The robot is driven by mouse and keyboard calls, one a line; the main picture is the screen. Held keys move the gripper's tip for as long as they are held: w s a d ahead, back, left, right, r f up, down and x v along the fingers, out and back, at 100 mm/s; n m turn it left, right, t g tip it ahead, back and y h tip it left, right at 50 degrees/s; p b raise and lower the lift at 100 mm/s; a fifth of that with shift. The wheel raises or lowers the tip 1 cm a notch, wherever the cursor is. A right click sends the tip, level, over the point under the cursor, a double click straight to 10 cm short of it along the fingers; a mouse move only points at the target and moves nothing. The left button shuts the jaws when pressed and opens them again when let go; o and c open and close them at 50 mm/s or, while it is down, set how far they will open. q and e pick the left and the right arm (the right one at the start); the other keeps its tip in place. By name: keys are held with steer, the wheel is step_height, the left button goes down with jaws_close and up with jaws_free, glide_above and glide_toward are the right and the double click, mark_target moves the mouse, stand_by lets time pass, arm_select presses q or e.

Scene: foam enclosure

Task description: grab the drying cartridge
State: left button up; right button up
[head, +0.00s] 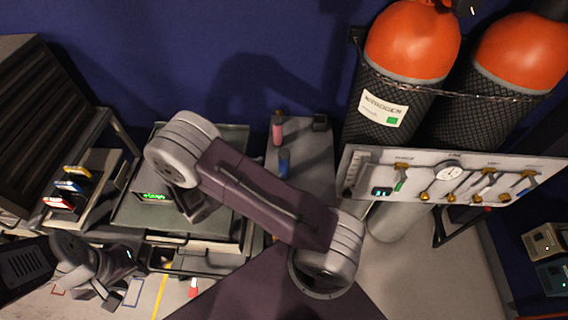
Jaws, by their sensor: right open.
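No label marks a drying cartridge. Two small cylinders, one pink (277,131) and one blue (284,163), stand on a grey bench (311,152) at the centre back and may be cartridges. I cannot tell which is the drying one. My right arm (262,195) crosses the middle, left of and in front of the bench. I cannot make out its gripper, which is hidden behind the arm or out of frame.
A rack at the left holds yellow (77,172), blue (69,187) and red (60,203) blocks. Orange-topped gas cylinders (412,42) and a valve panel (455,178) stand right of the bench.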

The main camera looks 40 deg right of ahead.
mark_target(282, 154)
steer(key=p+x, duration=0.1)
steer(key=x, duration=0.8)
steer(key=shift+d+f, duration=0.15)
steer(key=shift+d, duration=0.05)
steer(key=shift+a, duration=0.1)
steer(key=c, duration=0.7)
jaws_close()
step_height(282, 154, up, 4)
steer(key=shift+f, duration=0.25)
steer(key=s+d+r+p, duration=0.3)
steer(key=s+r+p, duration=0.4)
steer(key=s+p, duration=0.3)
steer(key=shift+s+d+r, duration=0.3)
steer(key=shift+s+d, duration=0.05)
steer(key=shift+s, duration=0.25)
